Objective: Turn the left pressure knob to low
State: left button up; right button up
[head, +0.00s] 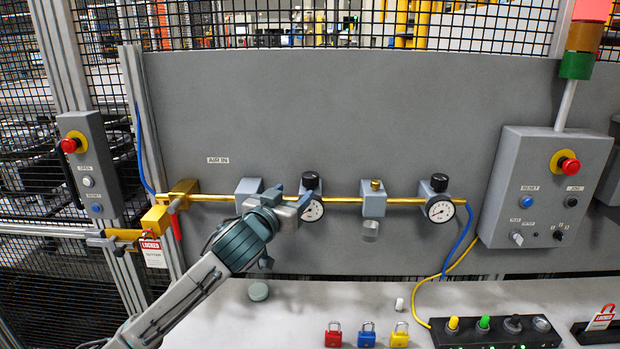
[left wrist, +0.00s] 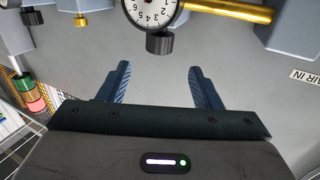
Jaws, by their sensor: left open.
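The left pressure knob (head: 310,180) is a black knob on top of the left regulator, above its round white gauge (head: 314,210). The left wrist view shows the knob (left wrist: 159,43) and gauge (left wrist: 150,12) upside down. My left gripper (head: 293,198) is open and empty, just left of the knob and partly covering the regulator and gauge. In the left wrist view its two blue fingers (left wrist: 160,80) point toward the knob, which lies beyond the fingertips, roughly between them and apart from them. The knob's setting cannot be read. My right gripper is not in view.
A brass air pipe (head: 340,199) runs along the grey panel. A second regulator with black knob (head: 439,182) is to the right. A control box (head: 540,190) stands further right. Red, blue and yellow padlocks (head: 367,336) are on the bench (head: 300,304).

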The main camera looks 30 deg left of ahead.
aim_at(307, 180)
pick_arm(q)
jog(key=w+p, duration=0.1)
jog(key=w, duration=0.2)
jog(key=w+a+p, duration=0.1)
jog(key=w+p, duration=0.1)
jog(key=w, duration=0.1)
jog(key=w+p, duration=0.1)
jog(key=w, duration=0.2)
jog(key=shift+w+a+r+p, duration=0.1)
jog(key=shift+a+p, duration=0.1)
jog(key=shift+p, duration=0.1)
jog(key=shift+w+a, duration=0.1)
jog(key=shift+w, duration=0.4)
jog(key=c, duration=1)
jog(key=shift+o, duration=0.2)
jog(key=shift+f, duration=0.2)
